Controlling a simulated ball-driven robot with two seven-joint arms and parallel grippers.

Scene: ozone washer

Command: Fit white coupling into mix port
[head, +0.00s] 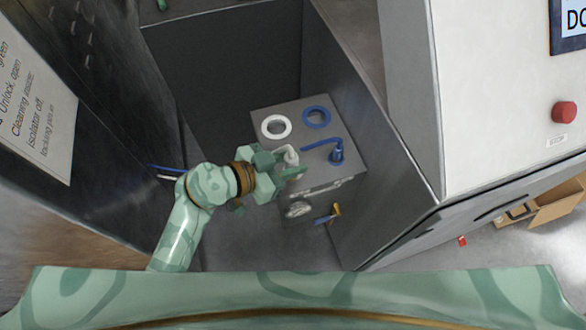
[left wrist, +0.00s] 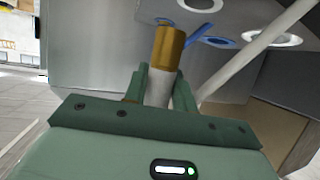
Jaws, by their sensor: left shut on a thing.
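My left gripper (head: 279,165) is shut on the white coupling (head: 291,155), above the near left part of a grey box top. In the left wrist view, the coupling's white body (left wrist: 157,90) is between the fingers, with a brass end (left wrist: 169,47) pointing away toward the box. A white ring (head: 276,126) and a blue ring (head: 317,117) are on the box top. I cannot tell which opening is the mix port; no label is legible. The brass end appears apart from the rings, though its distance is unclear. My right gripper is not in view.
A blue elbow fitting (head: 337,153) with a blue hose stands on the box's right side. A brass-handled valve (head: 335,211) and a round silver fitting (head: 298,209) are on its front. Dark cabinet walls (head: 225,60) enclose the box. A red button (head: 564,112) is on the right cabinet.

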